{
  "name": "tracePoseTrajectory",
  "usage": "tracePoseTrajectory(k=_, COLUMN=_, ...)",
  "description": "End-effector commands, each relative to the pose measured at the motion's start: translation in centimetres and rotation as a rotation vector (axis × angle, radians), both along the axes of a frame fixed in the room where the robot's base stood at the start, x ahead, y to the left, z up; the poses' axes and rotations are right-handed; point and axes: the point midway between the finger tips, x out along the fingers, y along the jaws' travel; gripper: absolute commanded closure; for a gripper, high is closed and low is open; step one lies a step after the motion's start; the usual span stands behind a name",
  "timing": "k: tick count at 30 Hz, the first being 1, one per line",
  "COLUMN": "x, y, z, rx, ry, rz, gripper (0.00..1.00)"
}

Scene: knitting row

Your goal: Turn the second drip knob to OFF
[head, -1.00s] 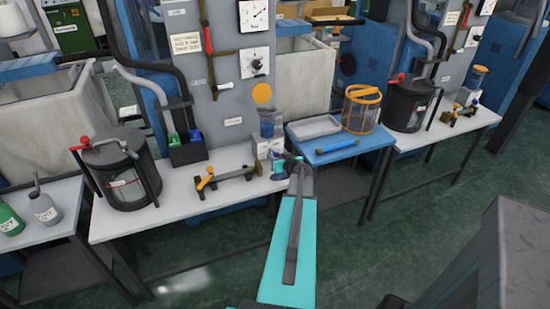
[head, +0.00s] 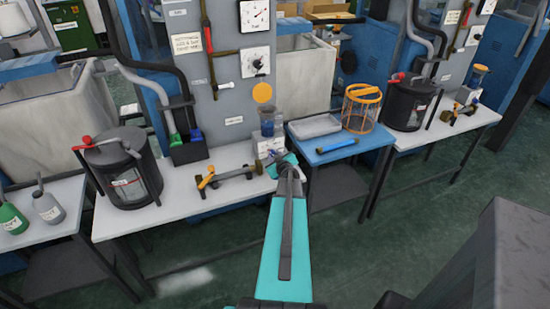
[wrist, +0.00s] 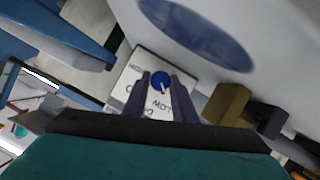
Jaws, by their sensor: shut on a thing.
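The drip knob is a small blue knob (wrist: 159,79) with a pale pointer, on a white lettered plate (wrist: 128,77) in the wrist view. The word LOW is readable beside the knob, and the pointer lies toward it. Other lettering is partly covered. My gripper (wrist: 160,82) has its two dark fingers closed on either side of the knob. In the head view my gripper (head: 272,162) is at the front of a white box (head: 269,146) carrying a blue cup (head: 267,121). The knob is hidden there by my gripper.
A brass-and-grey fitting (head: 229,175) with an orange handle lies left of my gripper. A blue side table (head: 320,154) on the right holds a grey tray (head: 314,126), an orange basket (head: 360,107) and a blue roller. A dark drum (head: 125,172) stands at left.

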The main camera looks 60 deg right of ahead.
Motion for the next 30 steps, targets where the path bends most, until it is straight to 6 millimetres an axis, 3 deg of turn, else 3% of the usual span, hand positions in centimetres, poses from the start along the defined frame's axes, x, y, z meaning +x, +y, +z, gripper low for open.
tracePoseTrajectory(k=30, x=0.37, y=0.51, z=-0.5, rx=-0.344, ry=0.251, rz=0.007, gripper=0.98)
